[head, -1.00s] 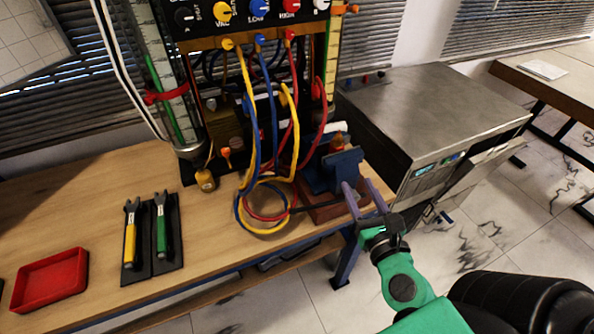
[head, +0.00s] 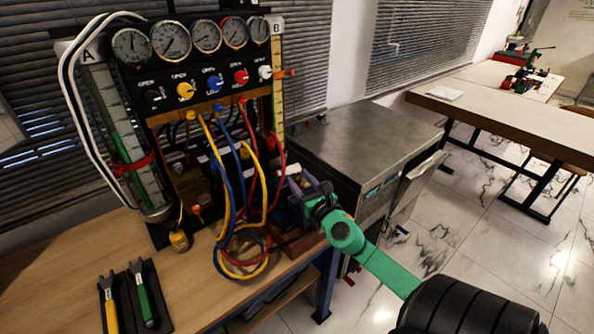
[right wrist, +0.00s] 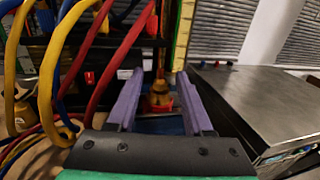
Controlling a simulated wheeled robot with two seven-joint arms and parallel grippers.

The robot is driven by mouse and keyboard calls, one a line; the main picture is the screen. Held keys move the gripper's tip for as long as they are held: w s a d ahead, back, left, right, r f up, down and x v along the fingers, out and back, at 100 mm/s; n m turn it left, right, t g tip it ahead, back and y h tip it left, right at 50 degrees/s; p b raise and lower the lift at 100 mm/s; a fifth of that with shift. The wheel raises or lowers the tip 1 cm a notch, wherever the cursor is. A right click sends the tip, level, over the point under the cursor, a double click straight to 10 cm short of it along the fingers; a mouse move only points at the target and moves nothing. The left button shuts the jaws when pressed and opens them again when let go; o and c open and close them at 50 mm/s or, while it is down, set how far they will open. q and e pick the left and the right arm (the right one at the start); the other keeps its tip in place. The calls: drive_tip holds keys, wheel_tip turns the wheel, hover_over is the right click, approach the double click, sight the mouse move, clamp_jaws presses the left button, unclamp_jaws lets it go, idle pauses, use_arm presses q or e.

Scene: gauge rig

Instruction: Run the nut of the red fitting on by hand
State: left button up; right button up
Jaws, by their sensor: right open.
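My right gripper (head: 296,184) reaches in over the blue block at the right end of the rig. In the right wrist view its two purple fingers (right wrist: 160,97) are apart. A brass-coloured fitting with red at its base (right wrist: 159,88) shows between and beyond the fingertips; it looks untouched. I cannot tell its nut from its body, or how the nut sits. In the head view the gripper and arm hide this fitting. The red hose (head: 279,160) hangs from the panel beside the gripper. My left gripper is not in view.
Yellow and blue hoses (right wrist: 44,85) loop close to the left of the right gripper. A metal cabinet (head: 365,140) stands right of the rig. Two wrenches, yellow (head: 109,308) and green (head: 143,300), lie on a dark mat at the bench's left.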

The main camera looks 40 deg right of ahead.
drive_tip(key=shift+x, duration=0.8)
drive_tip(key=shift+s+f, duration=0.1)
drive_tip(key=shift+s, duration=0.05)
drive_tip(key=c, duration=0.3)
clamp_jaws()
drive_tip(key=m+g+h+p, duration=0.1)
drive_tip(key=h+p, duration=0.1)
drive_tip(key=p, duration=0.1)
drive_tip(key=m+h+p, duration=0.2)
drive_tip(key=p, duration=0.1)
drive_tip(key=shift+r+g, duration=0.4)
drive_tip(key=shift+f+m+h, duration=0.2)
drive_tip(key=shift+m+h, duration=0.2)
drive_tip(key=shift+h, duration=0.2)
drive_tip(key=shift+f+g+h, duration=0.2)
drive_tip(key=shift+g+h, duration=0.1)
drive_tip(key=shift+g, duration=0.1)
drive_tip(key=shift+o, duration=1.5)
unclamp_jaws()
